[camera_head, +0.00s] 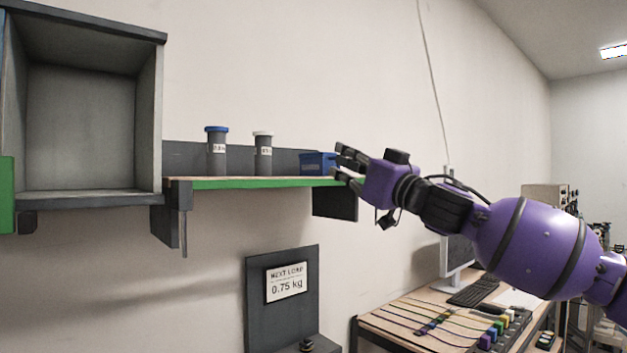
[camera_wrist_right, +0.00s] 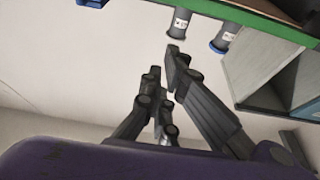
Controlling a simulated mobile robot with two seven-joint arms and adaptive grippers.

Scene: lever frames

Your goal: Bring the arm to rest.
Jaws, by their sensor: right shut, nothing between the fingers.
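My right gripper (camera_head: 345,163) is shut and empty. In the head view its fingertips appear at the right end of the wall shelf (camera_head: 262,184), overlapping the edge of a blue box (camera_head: 317,163). I cannot tell if they touch. My purple right arm reaches in from the right. In the right wrist view the finger tips (camera_wrist_right: 162,68) show below the shelf's green edge (camera_wrist_right: 236,14) in the picture, with clear wall around them. My left gripper is not in view.
A blue-capped canister (camera_head: 216,152) and a white-capped canister (camera_head: 263,154) stand on the shelf. An open grey cabinet (camera_head: 148,125) hangs at left. Below is a grey panel with a 0.75 kg sign (camera_head: 287,282). A desk (camera_head: 400,312) with a monitor stands at lower right.

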